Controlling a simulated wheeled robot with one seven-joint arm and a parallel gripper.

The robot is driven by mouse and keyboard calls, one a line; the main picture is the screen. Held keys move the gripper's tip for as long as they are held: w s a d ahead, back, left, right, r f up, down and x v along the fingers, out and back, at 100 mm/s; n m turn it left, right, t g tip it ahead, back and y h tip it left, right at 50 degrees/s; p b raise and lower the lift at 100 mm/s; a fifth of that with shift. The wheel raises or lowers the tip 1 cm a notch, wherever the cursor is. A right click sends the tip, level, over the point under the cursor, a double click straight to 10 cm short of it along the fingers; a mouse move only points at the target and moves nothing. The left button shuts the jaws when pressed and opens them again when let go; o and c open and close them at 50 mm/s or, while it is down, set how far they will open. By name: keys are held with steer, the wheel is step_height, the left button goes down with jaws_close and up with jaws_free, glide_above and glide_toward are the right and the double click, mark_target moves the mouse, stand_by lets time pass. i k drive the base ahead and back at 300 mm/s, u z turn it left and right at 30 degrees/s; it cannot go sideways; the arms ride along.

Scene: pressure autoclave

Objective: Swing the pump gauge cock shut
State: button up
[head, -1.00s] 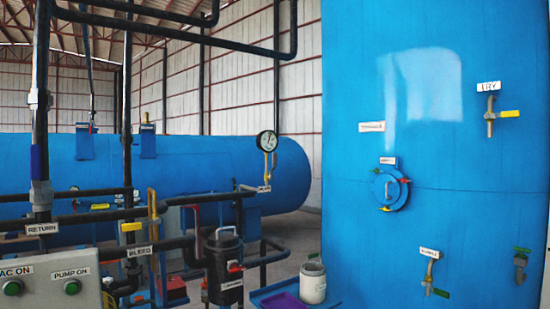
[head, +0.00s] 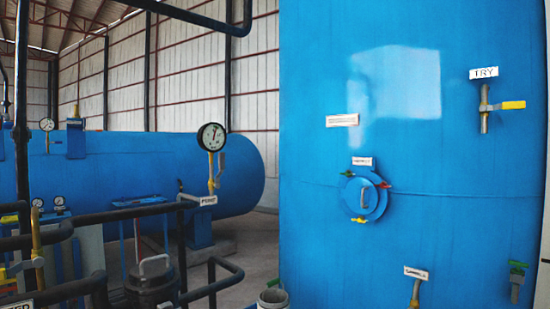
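The pump gauge (head: 211,137) is a round white dial with a black rim, left of the middle in the head view. It stands on a brass stem (head: 211,172) above a dark horizontal pipe. A small grey lever (head: 221,165), which looks like the cock's handle, shows at the stem's right side and looks roughly upright, along the stem. A white label (head: 208,200), which seems to read PUMP, sits just below. The cock's body is too small to make out clearly. My gripper is not in view.
A large blue tank (head: 410,150) fills the right side, with a TRY cock (head: 484,108) and a round hatch (head: 364,195). Dark pipes (head: 130,213) and a black lidded pot (head: 152,285) stand at lower left. A blue horizontal vessel (head: 115,170) lies behind.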

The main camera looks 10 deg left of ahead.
mark_target(221, 156)
steer(key=z, duration=0.05)
steer(key=i, duration=0.7)
steer(key=u, duration=0.65)
steer(key=i, duration=0.6)
steer(key=u, duration=0.5)
